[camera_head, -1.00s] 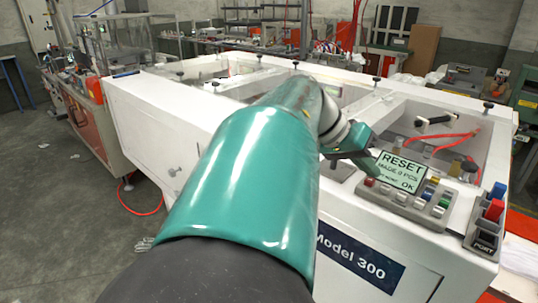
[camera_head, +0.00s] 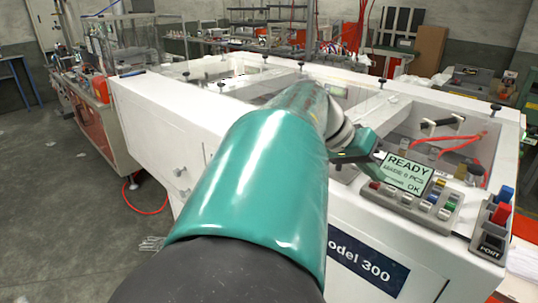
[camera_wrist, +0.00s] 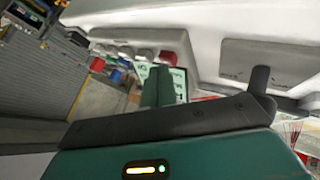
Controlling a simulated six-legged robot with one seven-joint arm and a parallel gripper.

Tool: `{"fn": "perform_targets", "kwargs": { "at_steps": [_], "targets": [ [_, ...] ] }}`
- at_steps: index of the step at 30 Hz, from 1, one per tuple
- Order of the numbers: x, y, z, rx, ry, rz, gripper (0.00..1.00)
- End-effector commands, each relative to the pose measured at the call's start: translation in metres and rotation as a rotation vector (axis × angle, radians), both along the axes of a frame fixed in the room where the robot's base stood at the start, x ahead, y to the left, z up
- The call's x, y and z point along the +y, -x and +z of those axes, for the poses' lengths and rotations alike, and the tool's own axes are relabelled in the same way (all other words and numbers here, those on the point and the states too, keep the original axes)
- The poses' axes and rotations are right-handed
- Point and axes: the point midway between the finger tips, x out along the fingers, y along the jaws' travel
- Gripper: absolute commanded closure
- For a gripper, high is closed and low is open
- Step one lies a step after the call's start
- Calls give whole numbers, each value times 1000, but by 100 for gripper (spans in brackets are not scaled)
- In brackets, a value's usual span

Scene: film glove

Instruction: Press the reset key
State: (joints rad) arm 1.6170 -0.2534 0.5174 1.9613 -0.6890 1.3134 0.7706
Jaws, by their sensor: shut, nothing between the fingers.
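A control panel (camera_head: 410,203) on the white machine carries several keys, with a red key (camera_head: 375,185) at its left end. None has a legible label, so I cannot tell which is the reset key. A tilted display (camera_head: 407,174) behind them reads "READY", "MADE 0 PCS" and "OK". My gripper (camera_head: 376,160) is shut and empty, by the display's left side. In the wrist view the closed green fingers (camera_wrist: 157,84) point at the panel, close to the red key (camera_wrist: 168,58). Contact cannot be told. The fingers hide part of the display (camera_wrist: 180,85).
A "PORT" box (camera_head: 490,238) with red and blue parts stands right of the panel. A recessed bay with a black handle (camera_head: 442,124) and red hoses lies behind the display. The machine's white top edge (camera_head: 180,110) runs left. The floor at left is open.

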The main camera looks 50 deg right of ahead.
Motion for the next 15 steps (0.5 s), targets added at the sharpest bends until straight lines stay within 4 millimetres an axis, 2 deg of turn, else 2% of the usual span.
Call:
{"fn": "perform_targets", "kwargs": {
  "at_steps": [15],
  "targets": [
    [0, 0, 3, -1, 0, -1, 100]
  ]
}}
